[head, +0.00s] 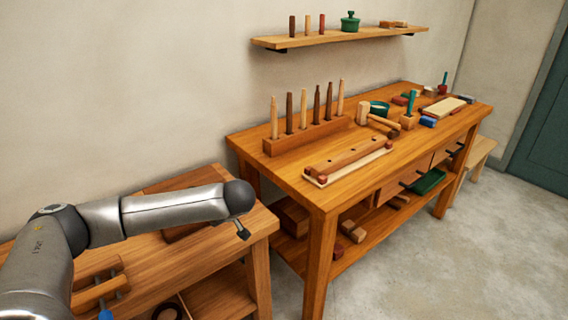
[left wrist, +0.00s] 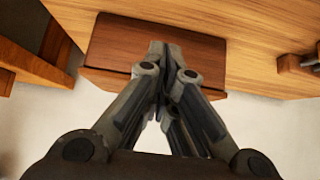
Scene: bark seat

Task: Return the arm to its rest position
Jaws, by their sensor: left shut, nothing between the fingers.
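My left arm (head: 165,207) reaches in from the left over the lower wooden bench at the left. Its gripper (head: 242,229) is mostly hidden behind the dark round wrist end; only a small dark part shows. In the left wrist view my left gripper (left wrist: 160,52) is shut and empty, its fingers together. Behind the fingertips is a dark brown wooden piece (left wrist: 112,45) at the bench edge; I cannot tell whether they touch it. My right gripper is not in view.
The lower bench (head: 262,222) holds a wooden tool (head: 98,290) near its front left. The larger workbench (head: 310,192) carries a rack of upright tools (head: 305,135), a pale board with a bar (head: 347,163) and small tools. A wall shelf (head: 340,36) hangs above. Floor at right is clear.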

